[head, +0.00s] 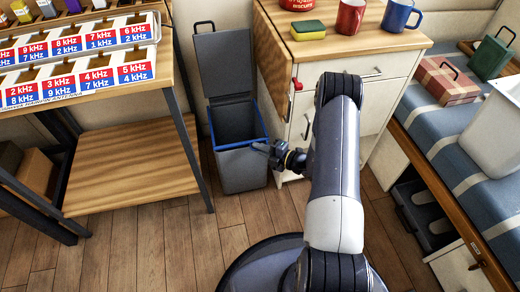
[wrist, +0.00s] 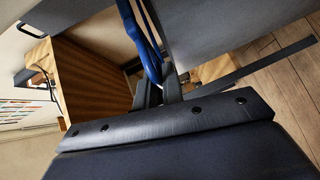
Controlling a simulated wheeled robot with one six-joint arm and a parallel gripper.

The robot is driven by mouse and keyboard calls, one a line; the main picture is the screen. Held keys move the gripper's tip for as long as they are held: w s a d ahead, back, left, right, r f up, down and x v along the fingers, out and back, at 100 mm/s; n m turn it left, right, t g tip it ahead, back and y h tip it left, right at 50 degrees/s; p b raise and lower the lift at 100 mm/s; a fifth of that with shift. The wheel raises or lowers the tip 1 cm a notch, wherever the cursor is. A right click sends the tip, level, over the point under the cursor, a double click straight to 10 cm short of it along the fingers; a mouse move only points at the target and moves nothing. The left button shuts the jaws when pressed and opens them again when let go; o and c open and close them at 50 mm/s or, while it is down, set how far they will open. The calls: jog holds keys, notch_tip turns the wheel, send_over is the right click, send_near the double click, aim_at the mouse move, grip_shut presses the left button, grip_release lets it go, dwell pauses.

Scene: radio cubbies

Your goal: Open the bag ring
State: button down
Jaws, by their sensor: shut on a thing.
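The blue bag ring (head: 236,145) runs around the top rim of the grey bin (head: 242,172). The bin's grey lid (head: 223,62) stands open, upright at the back. My gripper (head: 264,148) is at the front right corner of the rim. In the wrist view the ring (wrist: 141,36) passes between my gripper's fingers (wrist: 158,90), which are shut on it. The fingertips are partly hidden behind the ring and my wrist housing. The inside of the bin is dark.
A wooden shelf table (head: 130,165) with labelled cubbies stands left of the bin. A white cabinet (head: 350,85) with mugs and a sponge on top stands close on the right. The wooden floor (head: 150,245) in front of the bin is clear.

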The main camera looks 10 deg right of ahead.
notch_tip(320, 180, up, 6)
jog(key=w+p, duration=0.1)
jog(key=p, duration=0.2)
jog(key=c, duration=1.6)
grip_release()
jog(key=shift+o, duration=0.2)
jog(key=p+v, duration=0.2)
jog(key=v, duration=1)
